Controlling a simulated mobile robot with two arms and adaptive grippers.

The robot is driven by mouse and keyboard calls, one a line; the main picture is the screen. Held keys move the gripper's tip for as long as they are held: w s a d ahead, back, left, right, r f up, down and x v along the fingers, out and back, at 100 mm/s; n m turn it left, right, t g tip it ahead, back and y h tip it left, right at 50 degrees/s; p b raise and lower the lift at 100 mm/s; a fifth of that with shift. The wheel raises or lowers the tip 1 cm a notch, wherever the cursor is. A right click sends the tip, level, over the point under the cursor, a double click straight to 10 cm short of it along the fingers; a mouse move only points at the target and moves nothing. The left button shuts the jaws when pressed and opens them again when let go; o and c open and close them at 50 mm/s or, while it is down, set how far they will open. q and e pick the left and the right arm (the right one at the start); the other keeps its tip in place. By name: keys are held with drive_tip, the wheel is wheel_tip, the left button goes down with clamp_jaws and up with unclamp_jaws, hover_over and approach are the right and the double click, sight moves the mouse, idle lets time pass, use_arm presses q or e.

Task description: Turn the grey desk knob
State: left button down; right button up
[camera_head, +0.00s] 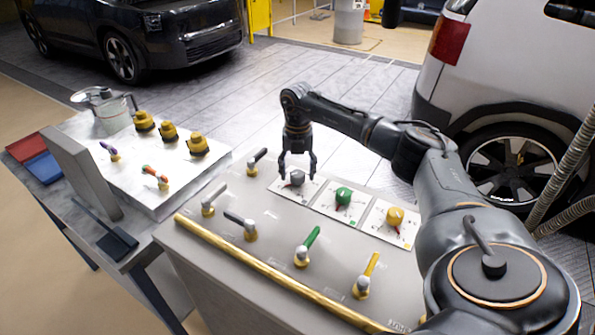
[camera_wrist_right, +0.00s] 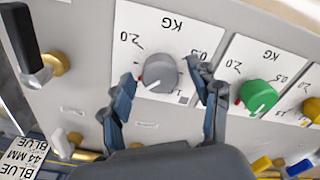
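The grey desk knob (camera_head: 296,179) sits on a white dial card on the sloping desk, left of a green and a yellow knob. In the right wrist view the grey knob (camera_wrist_right: 161,73) has a red pointer at its lower left, and the card is marked KG with numbers. My right gripper (camera_head: 298,172) hangs over the grey knob, fingers pointing down. In the wrist view its open fingers (camera_wrist_right: 164,90) stand to either side of the knob, with gaps showing; I see no contact. My left gripper is not in view.
The green knob (camera_head: 343,196) and yellow knob (camera_head: 395,216) are close on the right. Several levers stand on the desk, including a black-handled one (camera_head: 256,160) left of the grey knob. A yellow rail (camera_head: 270,270) edges the front. Yellow valves (camera_head: 168,131) stand on the left panel.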

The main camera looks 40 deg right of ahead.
sight(298, 173)
wheel_tip(298, 173, up, 12)
idle(0.6)
idle(0.4)
